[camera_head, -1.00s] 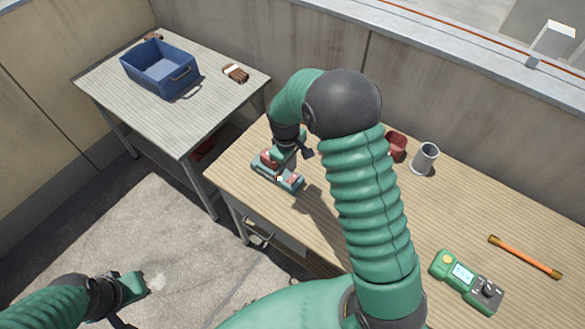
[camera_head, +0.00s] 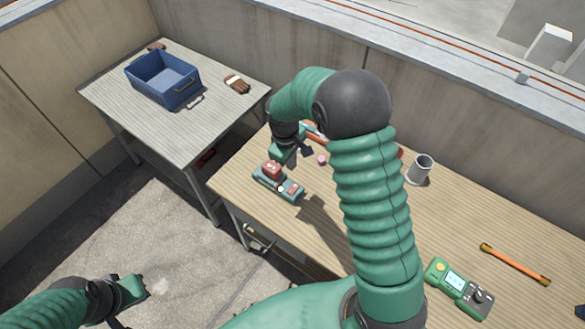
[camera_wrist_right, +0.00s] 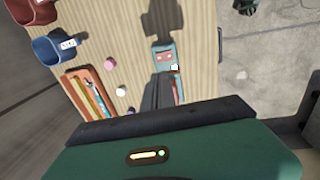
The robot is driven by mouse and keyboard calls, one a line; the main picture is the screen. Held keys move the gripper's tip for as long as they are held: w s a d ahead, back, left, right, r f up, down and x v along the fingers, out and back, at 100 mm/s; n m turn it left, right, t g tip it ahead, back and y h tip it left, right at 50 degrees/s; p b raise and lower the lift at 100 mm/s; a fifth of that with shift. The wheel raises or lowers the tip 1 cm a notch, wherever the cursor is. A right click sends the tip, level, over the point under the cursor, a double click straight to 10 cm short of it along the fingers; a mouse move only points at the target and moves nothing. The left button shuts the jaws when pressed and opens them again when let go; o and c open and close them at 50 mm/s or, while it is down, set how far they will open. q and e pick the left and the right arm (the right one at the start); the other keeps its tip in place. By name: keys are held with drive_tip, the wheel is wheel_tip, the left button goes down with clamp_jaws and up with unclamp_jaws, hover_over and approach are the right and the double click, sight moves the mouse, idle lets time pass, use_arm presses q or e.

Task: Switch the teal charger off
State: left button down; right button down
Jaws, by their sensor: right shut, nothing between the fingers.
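The teal charger (camera_head: 292,193) lies near the front-left edge of the wooden bench, with a red block (camera_head: 271,169) on its left part. A small pale round spot and a reddish patch show on its right part. In the right wrist view the charger (camera_wrist_right: 161,48) is beyond my fingers, which hide part of it. My right gripper (camera_head: 291,160) is shut and empty, just above and behind the charger, apparently apart from it. Its fingers also show in the wrist view (camera_wrist_right: 163,80). My left gripper (camera_head: 132,290) is low at the left, away from the bench; its jaws are unclear.
An orange tray (camera_wrist_right: 75,80), blue cup (camera_wrist_right: 48,48) and small pegs (camera_wrist_right: 110,62) are near my right gripper. A blue crate (camera_head: 163,85) and glove (camera_head: 237,84) occupy the other table.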

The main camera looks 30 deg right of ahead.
sight(295, 186)
use_arm(q)
drive_tip(key=v, duration=0.2)
drive_tip(key=p+v, duration=0.1)
drive_tip(key=shift+w+r, duration=0.2)
drive_tip(key=shift+w, duration=0.05)
use_arm(e)
drive_tip(key=shift+d, duration=0.15)
